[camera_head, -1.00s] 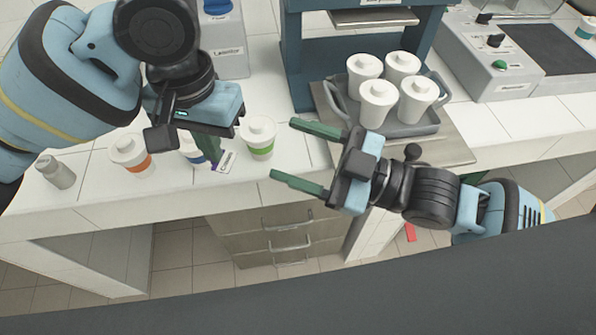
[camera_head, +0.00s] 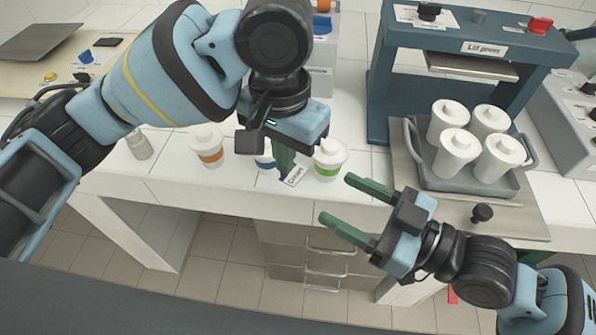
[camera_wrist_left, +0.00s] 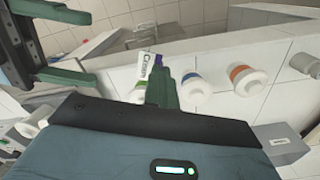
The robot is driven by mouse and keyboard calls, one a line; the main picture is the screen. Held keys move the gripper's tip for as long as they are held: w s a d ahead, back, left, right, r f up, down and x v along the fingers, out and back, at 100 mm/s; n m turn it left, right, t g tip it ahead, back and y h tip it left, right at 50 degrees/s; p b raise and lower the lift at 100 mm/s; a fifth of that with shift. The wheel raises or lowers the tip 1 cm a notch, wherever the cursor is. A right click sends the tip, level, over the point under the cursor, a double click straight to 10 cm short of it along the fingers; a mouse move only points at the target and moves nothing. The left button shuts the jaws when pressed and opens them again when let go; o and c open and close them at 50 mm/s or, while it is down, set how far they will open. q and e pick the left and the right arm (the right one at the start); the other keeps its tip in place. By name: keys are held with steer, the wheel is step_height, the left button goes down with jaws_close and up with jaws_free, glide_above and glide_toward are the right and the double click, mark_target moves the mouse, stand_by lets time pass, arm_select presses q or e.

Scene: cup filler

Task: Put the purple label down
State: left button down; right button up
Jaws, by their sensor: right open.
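The purple label (camera_head: 293,175) is a small white tag with dark print and a purple end. It is at the fingertips of my left gripper (camera_head: 284,165), at the counter's front edge, close to the green-banded cup (camera_head: 330,158). In the left wrist view the label (camera_wrist_left: 153,68) shows at the tip of my left gripper's closed fingers (camera_wrist_left: 161,80). Whether it touches the counter I cannot tell. My right gripper (camera_head: 335,198) is open and empty, in front of the counter and below the green-banded cup.
An orange-banded cup (camera_head: 208,147) and a blue-banded cup (camera_head: 264,161), partly hidden, stand along the counter. A grey bottle (camera_head: 140,146) is further left. A tray (camera_head: 432,178) with several white cups stands before the blue press (camera_head: 470,47). Drawers (camera_head: 300,240) are below.

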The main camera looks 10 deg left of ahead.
mark_target(293, 171)
steer(key=x, duration=1)
steer(key=shift+w+a, duration=0.1)
steer(key=shift+a, duration=0.15)
steer(key=c, duration=1)
arm_select(q)
steer(key=c, duration=1.7)
jaws_free()
arm_select(e)
steer(key=shift+c, duration=0.3)
arm_select(q)
step_height(293, 171, up, 12)
